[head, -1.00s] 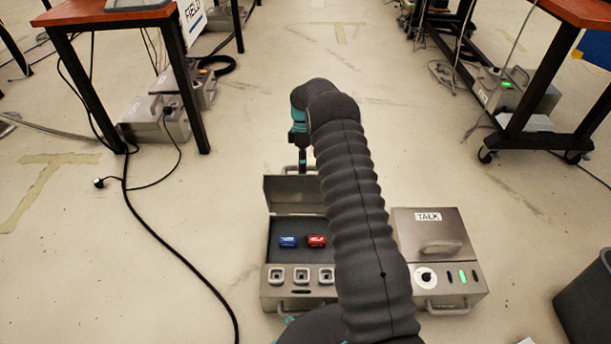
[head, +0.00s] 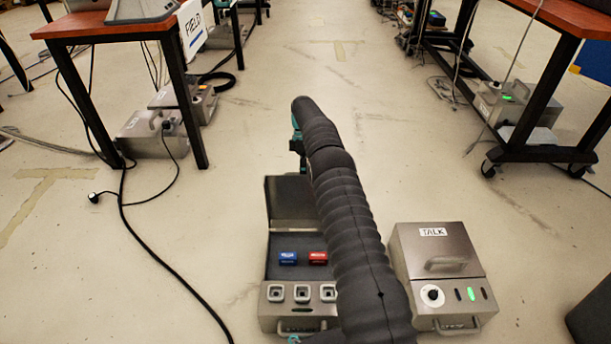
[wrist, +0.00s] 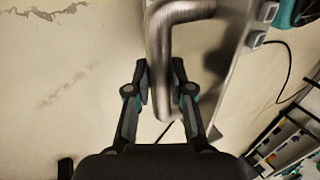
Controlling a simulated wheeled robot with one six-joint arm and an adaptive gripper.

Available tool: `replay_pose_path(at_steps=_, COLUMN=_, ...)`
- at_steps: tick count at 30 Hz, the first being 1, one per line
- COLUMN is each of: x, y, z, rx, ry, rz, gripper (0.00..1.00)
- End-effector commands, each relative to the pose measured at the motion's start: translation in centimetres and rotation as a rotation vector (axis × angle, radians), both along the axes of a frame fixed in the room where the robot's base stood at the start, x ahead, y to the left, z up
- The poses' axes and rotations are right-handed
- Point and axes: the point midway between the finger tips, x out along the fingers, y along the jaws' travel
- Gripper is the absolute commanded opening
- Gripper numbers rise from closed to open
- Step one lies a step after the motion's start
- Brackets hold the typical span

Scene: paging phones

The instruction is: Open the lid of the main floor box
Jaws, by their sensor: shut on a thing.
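The floor box (head: 266,320) with the raised lid stands left of my arm; I take it as the main floor box, though I see no name on it. Its lid (head: 290,200) stands up at the back, showing its dark inner face. In the wrist view my gripper (wrist: 160,78) is shut on the lid's metal handle (wrist: 163,45), one finger on each side of the bar. The lid's edge (wrist: 232,60) runs beside it. My arm hides the box's right side in the head view.
A closed box marked TALK (head: 430,240) stands right of my arm. A black cable (head: 165,255) lies on the floor to the left. Tables with boxes beneath stand left (head: 115,30) and right (head: 575,18). The floor between and beyond is clear.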

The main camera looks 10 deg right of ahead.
Motion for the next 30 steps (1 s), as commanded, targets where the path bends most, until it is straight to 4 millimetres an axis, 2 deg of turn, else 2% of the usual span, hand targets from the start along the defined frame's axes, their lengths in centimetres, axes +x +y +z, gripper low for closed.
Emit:
replay_pose_path(at_steps=1, x=0.06, y=-0.11, z=-0.77, rx=-0.003, ry=0.000, rz=-0.001, gripper=0.00)
replay_pose_path(at_steps=18, x=0.30, y=0.01, z=-0.80, rx=-0.001, ry=-0.003, rz=0.000, gripper=0.00)
replay_pose_path(at_steps=19, x=0.30, y=0.01, z=-0.80, rx=-0.001, ry=-0.003, rz=0.000, gripper=0.29)
replay_pose_path(at_steps=21, x=0.30, y=0.03, z=-0.78, rx=-0.001, ry=-0.004, rz=0.001, gripper=0.46)
replay_pose_path(at_steps=30, x=0.36, y=0.16, z=-0.16, rx=0.000, ry=-0.005, rz=0.003, gripper=0.47)
